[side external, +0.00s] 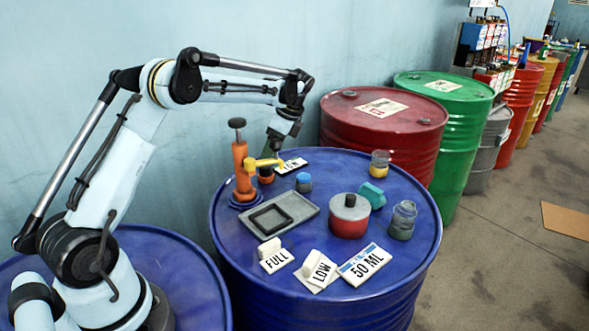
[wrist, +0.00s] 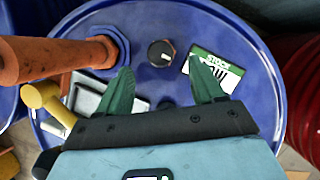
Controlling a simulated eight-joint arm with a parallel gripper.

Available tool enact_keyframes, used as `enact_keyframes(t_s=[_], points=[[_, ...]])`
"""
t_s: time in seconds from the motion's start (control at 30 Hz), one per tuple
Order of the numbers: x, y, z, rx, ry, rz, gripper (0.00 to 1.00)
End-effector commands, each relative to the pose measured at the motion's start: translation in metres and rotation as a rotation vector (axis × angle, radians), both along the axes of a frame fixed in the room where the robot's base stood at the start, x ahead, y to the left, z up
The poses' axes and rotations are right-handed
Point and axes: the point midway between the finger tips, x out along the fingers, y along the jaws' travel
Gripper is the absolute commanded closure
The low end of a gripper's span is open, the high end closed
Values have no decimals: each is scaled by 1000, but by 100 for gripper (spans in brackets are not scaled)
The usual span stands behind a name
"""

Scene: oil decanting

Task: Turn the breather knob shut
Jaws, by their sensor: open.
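The breather knob (wrist: 161,53) is a small dark round cap with a pale mark, on a reddish-brown base on the blue drum top. In the side view the knob (side external: 266,175) stands just right of the orange pump, partly hidden by its yellow spout. My gripper (wrist: 161,75) is open. Its two green fingers point toward the drum with the knob between and slightly beyond their tips in the wrist view. Nothing is between the fingers. In the side view my gripper (side external: 273,149) is above and behind the knob, apart from it.
The orange pump (side external: 242,168) with its yellow spout (side external: 262,162) stands close left of the knob. A white-and-green card (wrist: 213,71) lies to its right. A grey tray (side external: 302,209), jars, a red pot (side external: 349,217) and label cards occupy the drum's front and right.

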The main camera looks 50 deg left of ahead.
Motion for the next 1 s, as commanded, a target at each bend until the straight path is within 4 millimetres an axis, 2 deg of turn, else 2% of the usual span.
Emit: enact_keyframes(t_s=[0.1,0.3,0.5,0.73,1.0], points=[[-5,7,-20,0,0,2,33],[-10,15,-43,0,0,1,33],[-12,18,-51,0,0,1,33],[-12,18,-52,0,0,0,33],[-12,18,-51,0,0,0,73]])
